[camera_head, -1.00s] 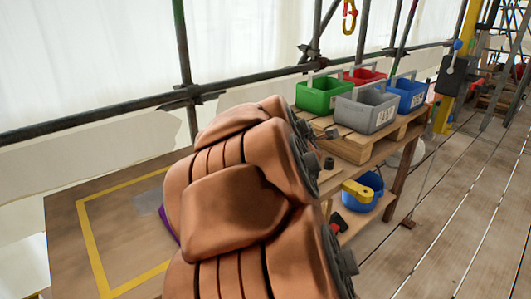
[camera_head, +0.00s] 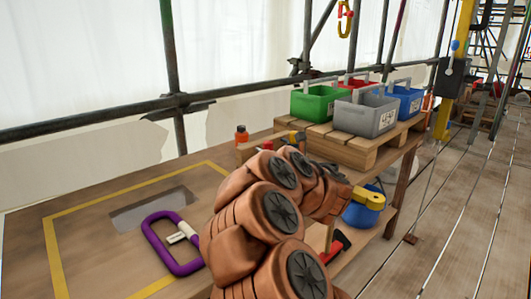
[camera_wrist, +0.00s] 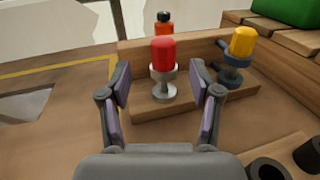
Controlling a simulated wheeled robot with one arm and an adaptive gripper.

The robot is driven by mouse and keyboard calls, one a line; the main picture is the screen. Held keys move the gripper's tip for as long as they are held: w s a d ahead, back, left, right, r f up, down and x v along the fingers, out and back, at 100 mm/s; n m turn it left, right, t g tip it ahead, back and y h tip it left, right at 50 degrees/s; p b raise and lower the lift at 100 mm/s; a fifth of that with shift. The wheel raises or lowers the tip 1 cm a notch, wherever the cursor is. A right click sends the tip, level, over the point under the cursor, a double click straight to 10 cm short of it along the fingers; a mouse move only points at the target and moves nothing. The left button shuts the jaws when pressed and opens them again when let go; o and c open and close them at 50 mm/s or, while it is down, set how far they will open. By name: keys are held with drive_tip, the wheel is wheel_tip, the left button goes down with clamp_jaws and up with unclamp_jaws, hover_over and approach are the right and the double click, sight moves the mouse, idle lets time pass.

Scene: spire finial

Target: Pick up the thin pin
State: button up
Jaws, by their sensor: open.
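Two capped pins stand upright on a wooden block. One has a red cap and a slim pale grey stem with a collar (camera_wrist: 164,68); its cap also shows in the head view (camera_head: 267,146). The other has a yellow cap and a dark blue-grey body (camera_wrist: 237,56) and stands to its right. The red-capped one looks the thinner. My gripper (camera_wrist: 161,82) is open and empty, its two fingers to the left and right of the red-capped pin in the wrist view. How far the fingertips are from it is unclear. My arm hides the gripper in the head view.
A small orange bottle (camera_head: 241,135) stands behind the block. Green (camera_head: 319,103), grey (camera_head: 365,118), blue and red bins sit on a pallet to the right. A purple carabiner (camera_head: 160,245) lies on the yellow-outlined tabletop. Dark cylinders (camera_wrist: 268,169) are near my gripper's right.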

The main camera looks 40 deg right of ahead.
sight(270, 147)
drive_tip(key=shift+d+x, duration=0.1)
drive_tip(key=shift+x, duration=1.65)
drive_tip(key=shift+d+x, duration=0.15)
drive_tip(key=shift+x, duration=1.6)
drive_tip(key=shift+s, duration=0.1)
drive_tip(key=shift+f, duration=0.1)
clamp_jaws()
